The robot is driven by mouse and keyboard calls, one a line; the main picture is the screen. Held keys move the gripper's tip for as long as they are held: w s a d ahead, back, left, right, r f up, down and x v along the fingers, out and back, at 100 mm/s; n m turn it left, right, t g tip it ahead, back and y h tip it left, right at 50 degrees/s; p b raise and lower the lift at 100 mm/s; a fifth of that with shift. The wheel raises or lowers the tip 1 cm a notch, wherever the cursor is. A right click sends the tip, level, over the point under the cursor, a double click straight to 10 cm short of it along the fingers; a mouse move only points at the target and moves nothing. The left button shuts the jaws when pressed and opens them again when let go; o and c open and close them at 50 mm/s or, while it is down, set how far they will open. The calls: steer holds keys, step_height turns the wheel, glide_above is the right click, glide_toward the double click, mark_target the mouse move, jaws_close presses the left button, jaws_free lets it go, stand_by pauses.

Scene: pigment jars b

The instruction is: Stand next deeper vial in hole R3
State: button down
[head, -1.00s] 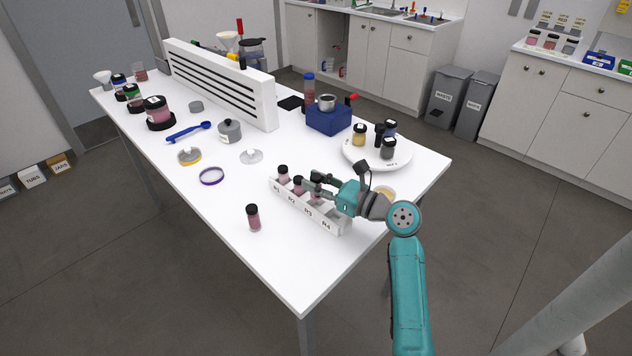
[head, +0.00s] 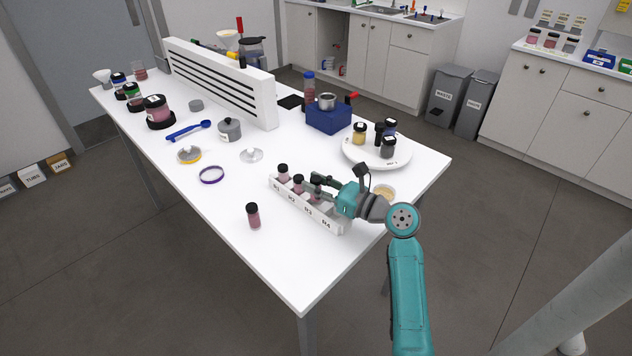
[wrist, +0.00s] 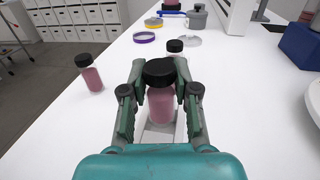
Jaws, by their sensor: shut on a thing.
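A white rack (head: 335,226) labelled R1 to R4 stands near the table's right front edge. My gripper (head: 318,186) is over its R3 place, shut on a pink vial with a black cap (wrist: 160,105). The held vial looks upright, its lower part down in the rack; whether its base rests on the bottom is hidden. One dark-capped pink vial (head: 283,173) stands at R1 and another (head: 298,185) at R2. R4 looks empty, partly behind my gripper. A further pink vial (head: 254,217) stands upright on the table left of the rack; it also shows in the wrist view (wrist: 92,77).
A white round tray (head: 350,158) with several jars stands behind the rack, and a small dish (head: 384,191) sits beside my gripper. A purple ring (head: 212,175) and a clear lid (head: 251,155) lie left. The table's front corner is clear.

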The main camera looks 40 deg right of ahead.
steer(key=shift+f, duration=0.55)
steer(key=c, duration=0.8)
jaws_free()
steer(key=shift+f, duration=0.1)
steer(key=v, duration=1.2)
steer(key=shift+s, duration=0.1)
